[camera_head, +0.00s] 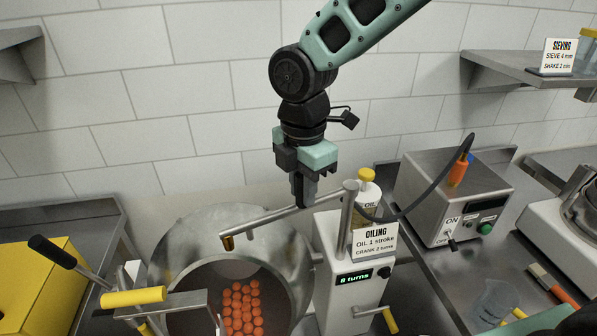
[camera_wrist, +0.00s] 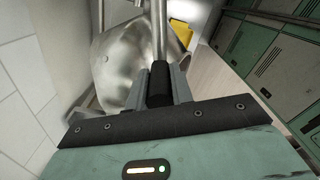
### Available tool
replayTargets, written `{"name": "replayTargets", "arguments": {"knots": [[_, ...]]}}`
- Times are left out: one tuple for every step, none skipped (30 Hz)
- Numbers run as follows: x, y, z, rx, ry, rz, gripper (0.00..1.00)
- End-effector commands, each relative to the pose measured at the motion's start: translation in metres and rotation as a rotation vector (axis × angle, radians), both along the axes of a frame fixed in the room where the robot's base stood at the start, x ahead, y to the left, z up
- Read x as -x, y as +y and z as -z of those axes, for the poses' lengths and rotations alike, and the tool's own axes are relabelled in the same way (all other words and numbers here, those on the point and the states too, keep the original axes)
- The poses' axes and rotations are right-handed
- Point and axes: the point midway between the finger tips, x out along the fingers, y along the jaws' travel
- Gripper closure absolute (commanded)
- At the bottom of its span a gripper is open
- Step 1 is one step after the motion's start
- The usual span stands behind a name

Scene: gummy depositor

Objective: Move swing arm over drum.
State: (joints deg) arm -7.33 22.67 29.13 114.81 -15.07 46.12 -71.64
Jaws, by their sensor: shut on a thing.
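The swing arm (camera_head: 265,223) is a thin metal tube. It runs left from an upright post (camera_head: 348,215) on the oiling unit and ends in a brass-coloured nozzle (camera_head: 228,242). In the head view the nozzle overlaps the steel drum (camera_head: 285,240), near the upper rim of its mouth; its height above the drum is unclear. Orange gummies (camera_head: 240,308) lie inside the drum. My gripper (camera_head: 303,197) is shut on the swing arm between post and nozzle. In the wrist view my gripper (camera_wrist: 160,82) closes around a dark sleeve on the tube, with the drum (camera_wrist: 113,60) beyond.
The oiling unit (camera_head: 335,285) reads "8 turns" and has a yellow-handled crank (camera_head: 389,320). An oil bottle (camera_head: 367,190) stands behind its sign. A control box (camera_head: 440,190) with a cable is to the right. A yellow bin (camera_head: 35,285) and levers are on the left.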

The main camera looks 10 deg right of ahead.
Motion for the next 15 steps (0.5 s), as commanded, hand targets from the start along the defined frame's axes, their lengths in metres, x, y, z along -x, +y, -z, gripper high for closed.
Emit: {"name": "replayTargets", "arguments": {"knots": [[0.004, -0.001, -0.004, 0.0, -0.001, -0.032, 1.0], [0.006, -0.002, -0.004, 0.0, -0.001, -0.052, 1.0], [0.009, -0.002, -0.003, 0.0, -0.001, -0.078, 1.0], [0.01, -0.003, -0.003, -0.001, -0.002, -0.095, 1.0], [0.012, -0.003, -0.003, -0.001, -0.002, -0.105, 1.0], [0.014, -0.004, -0.003, 0.0, -0.001, -0.102, 1.0], [0.015, -0.005, -0.003, 0.0, -0.001, -0.101, 1.0], [0.017, -0.006, -0.003, 0.0, -0.001, -0.1, 1.0], [0.018, -0.006, -0.002, 0.0, -0.001, -0.098, 1.0], [0.019, -0.007, -0.002, 0.0, -0.001, -0.098, 1.0], [0.019, -0.007, -0.002, -0.001, -0.002, -0.097, 1.0], [0.02, -0.008, -0.002, 0.0, -0.001, -0.096, 1.0], [0.021, -0.008, -0.002, 0.0, -0.001, -0.096, 1.0], [0.022, -0.009, -0.002, 0.0, -0.001, -0.096, 1.0], [0.022, -0.009, -0.002, 0.0, -0.001, -0.095, 1.0]]}}
